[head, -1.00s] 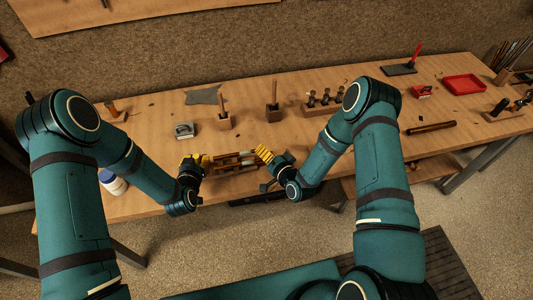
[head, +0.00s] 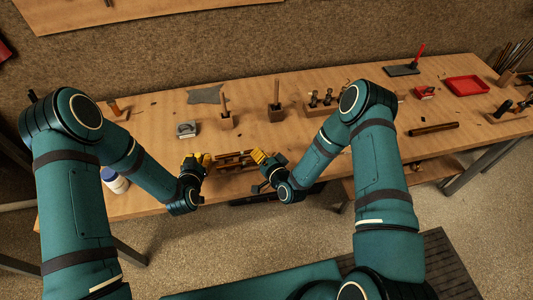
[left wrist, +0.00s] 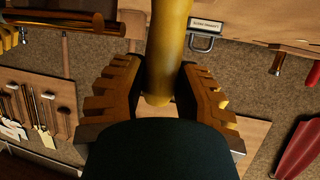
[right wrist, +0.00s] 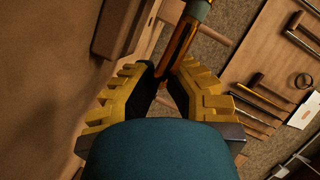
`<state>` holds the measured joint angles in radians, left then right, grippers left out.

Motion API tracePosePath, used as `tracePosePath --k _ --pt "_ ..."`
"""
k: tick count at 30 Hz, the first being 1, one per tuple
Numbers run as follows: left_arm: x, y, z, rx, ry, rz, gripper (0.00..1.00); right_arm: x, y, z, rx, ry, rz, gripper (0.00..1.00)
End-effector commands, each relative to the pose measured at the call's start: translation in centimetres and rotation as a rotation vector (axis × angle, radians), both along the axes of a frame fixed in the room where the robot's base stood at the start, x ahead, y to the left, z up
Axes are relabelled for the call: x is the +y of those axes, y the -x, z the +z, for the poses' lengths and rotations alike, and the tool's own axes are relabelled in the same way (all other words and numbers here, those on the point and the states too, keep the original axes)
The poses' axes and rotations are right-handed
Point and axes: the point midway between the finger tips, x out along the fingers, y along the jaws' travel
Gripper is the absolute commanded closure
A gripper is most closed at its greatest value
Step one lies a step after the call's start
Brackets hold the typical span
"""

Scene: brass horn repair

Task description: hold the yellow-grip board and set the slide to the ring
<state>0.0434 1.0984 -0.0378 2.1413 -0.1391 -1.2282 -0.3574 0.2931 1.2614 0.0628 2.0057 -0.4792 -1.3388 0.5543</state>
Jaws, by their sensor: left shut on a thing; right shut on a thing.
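A wooden board (head: 234,160) with brass-coloured tubes lies between my two grippers at the front of the bench in the head view. My left gripper (head: 201,161) is at its left end, shut on the yellow grip (left wrist: 168,50), which runs between the fingers in the left wrist view. My right gripper (head: 260,158) is at the right end. In the right wrist view it is shut on a slim brass-coloured slide (right wrist: 179,48) with a teal band near its upper end. I cannot make out the ring; the tubes are small and partly hidden.
Wooden blocks with upright handles (head: 226,120) (head: 276,113) stand behind the board, beside a small grey metal piece (head: 186,129). A rack of dark-topped tools (head: 318,104) and a red tray (head: 467,89) are further right. A white bottle (head: 114,181) stands at the left edge.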

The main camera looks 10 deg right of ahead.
Motion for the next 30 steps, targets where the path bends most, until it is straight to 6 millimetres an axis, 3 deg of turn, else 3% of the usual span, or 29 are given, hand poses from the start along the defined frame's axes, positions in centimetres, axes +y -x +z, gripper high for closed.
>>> tracePosePath --k 6,7,9,21,26,30 --pt "-0.1 0.1 -0.1 0.003 0.000 -0.002 1.00 0.0 0.0 0.0 0.000 0.001 0.002 1.00" --pt "-0.1 0.1 -0.1 0.003 0.000 -0.002 1.00 0.0 0.0 0.0 0.000 0.001 0.002 0.80" --pt "-0.1 0.1 -0.1 0.003 0.000 -0.002 1.00 0.0 0.0 0.0 0.001 0.001 0.002 0.56" --pt "0.0 0.1 -0.1 0.004 -0.001 -0.001 1.00 -0.2 0.5 0.1 0.001 0.000 0.000 0.56" --pt "0.0 0.1 -0.1 0.004 -0.001 -0.001 1.00 -1.0 2.5 0.6 0.002 0.000 0.000 0.56" --pt "0.0 0.1 -0.1 0.004 -0.001 -0.001 1.00 -1.9 5.3 1.1 0.005 0.000 0.000 0.56"
